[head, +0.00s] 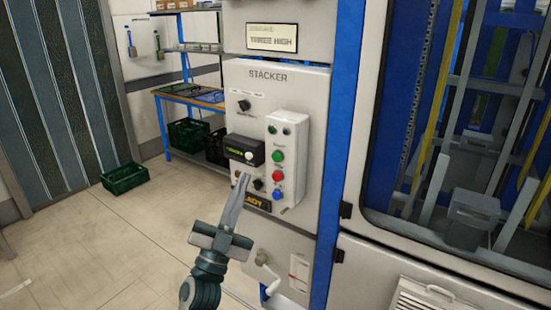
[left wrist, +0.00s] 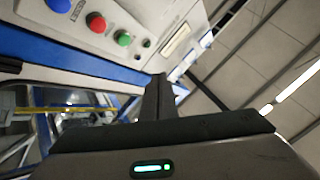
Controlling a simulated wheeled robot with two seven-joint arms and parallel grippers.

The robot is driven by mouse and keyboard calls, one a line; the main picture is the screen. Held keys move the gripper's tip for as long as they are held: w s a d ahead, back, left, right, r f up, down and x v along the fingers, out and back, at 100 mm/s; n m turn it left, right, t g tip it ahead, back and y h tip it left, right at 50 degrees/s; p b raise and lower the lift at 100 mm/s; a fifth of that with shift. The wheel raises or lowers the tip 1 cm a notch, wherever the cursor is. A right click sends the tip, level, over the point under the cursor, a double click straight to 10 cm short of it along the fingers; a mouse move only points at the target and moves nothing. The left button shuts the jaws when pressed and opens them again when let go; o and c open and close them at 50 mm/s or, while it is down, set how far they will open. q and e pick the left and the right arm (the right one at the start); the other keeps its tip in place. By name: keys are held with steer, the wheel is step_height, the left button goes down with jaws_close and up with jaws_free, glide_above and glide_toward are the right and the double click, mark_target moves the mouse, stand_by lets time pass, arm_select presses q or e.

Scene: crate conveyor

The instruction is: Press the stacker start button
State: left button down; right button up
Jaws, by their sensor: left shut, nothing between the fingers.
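The stacker panel (head: 285,85) is a light box marked STACKER on the machine front. On its raised button plate sit a green button (head: 278,156), a red button (head: 278,176) below it and a blue button (head: 278,194) lowest. The left wrist view shows the green button (left wrist: 123,38), the red button (left wrist: 96,22) and the blue button (left wrist: 60,4) at top left. My left gripper (head: 243,177) is shut and empty, pointing up in front of the panel's lower left. Its fingers (left wrist: 158,98) also show in the left wrist view. Whether it touches the panel cannot be told. My right gripper is not in view.
A display reading THREE HIGH (head: 272,39) is above the panel. A small black unit (head: 244,150) and knobs sit left of the buttons. A crank handle (head: 268,277) sticks out below. A glazed machine door (head: 465,130) is at right. A green crate (head: 124,178) stands on open floor at left.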

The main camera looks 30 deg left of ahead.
mark_target(276, 157)
arm_select(q)
steer(key=w+b, duration=0.1)
steer(key=w, duration=0.7)
steer(key=shift+w+d+b, duration=0.3)
steer(key=shift+w, duration=0.05)
steer(key=shift+w, duration=0.1)
stand_by(1.9)
steer(key=shift+w, duration=0.3)
